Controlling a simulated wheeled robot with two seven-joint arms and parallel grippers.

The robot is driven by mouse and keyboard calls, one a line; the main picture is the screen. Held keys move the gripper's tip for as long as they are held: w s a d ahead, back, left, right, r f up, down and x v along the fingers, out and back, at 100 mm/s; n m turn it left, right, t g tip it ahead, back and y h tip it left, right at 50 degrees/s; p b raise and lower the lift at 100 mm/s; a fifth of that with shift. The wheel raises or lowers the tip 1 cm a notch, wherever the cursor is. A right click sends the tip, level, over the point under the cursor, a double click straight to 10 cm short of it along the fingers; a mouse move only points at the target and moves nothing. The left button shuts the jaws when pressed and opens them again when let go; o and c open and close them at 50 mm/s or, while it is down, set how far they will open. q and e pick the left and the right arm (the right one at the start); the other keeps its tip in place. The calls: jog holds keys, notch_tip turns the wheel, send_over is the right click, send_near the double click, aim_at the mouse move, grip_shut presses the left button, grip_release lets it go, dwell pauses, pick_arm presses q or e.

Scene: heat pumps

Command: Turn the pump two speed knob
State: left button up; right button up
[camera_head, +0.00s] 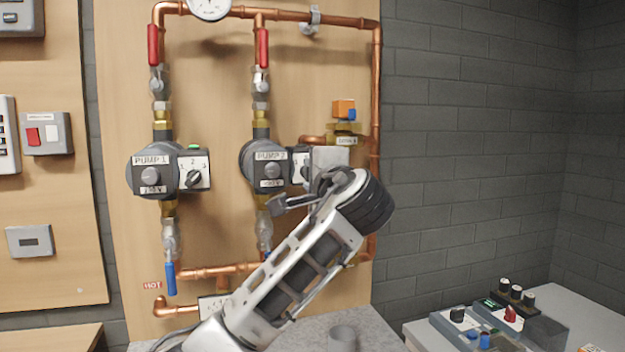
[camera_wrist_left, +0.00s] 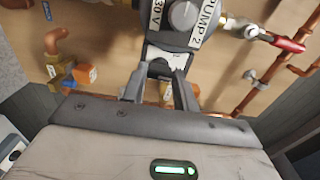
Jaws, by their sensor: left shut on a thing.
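Pump two (camera_head: 268,165) is a grey round pump on the copper pipes, labelled PUMP 2. Its white speed plate (camera_head: 297,168) sticks out on its right side, partly hidden by my left gripper. In the left wrist view, pump two (camera_wrist_left: 185,18) is at the top, and the white speed plate (camera_wrist_left: 172,55) lies below it, between my fingers. My left gripper (camera_wrist_left: 172,72) has its fingers close together at the plate, shut on the speed knob, which the fingers mostly hide. In the head view, my left gripper (camera_head: 307,170) is at the plate. My right gripper is not in view.
Pump one (camera_head: 150,168) with its own speed knob (camera_head: 194,178) is to the left. Red-handled valves (camera_head: 263,47) are above and blue-handled valves (camera_head: 171,278) below. An orange-topped valve (camera_head: 343,108) is close to my left gripper. A bench with control boxes (camera_head: 480,325) stands at the lower right.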

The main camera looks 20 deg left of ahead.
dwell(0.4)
pick_arm(q)
jog(key=o, duration=1)
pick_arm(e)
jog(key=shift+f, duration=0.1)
pick_arm(q)
jog(key=shift+b+v, duration=1.8)
jog(key=shift+v, duration=6.2)
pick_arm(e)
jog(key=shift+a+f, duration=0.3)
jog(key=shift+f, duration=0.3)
pick_arm(q)
jog(key=shift+f, duration=0.1)
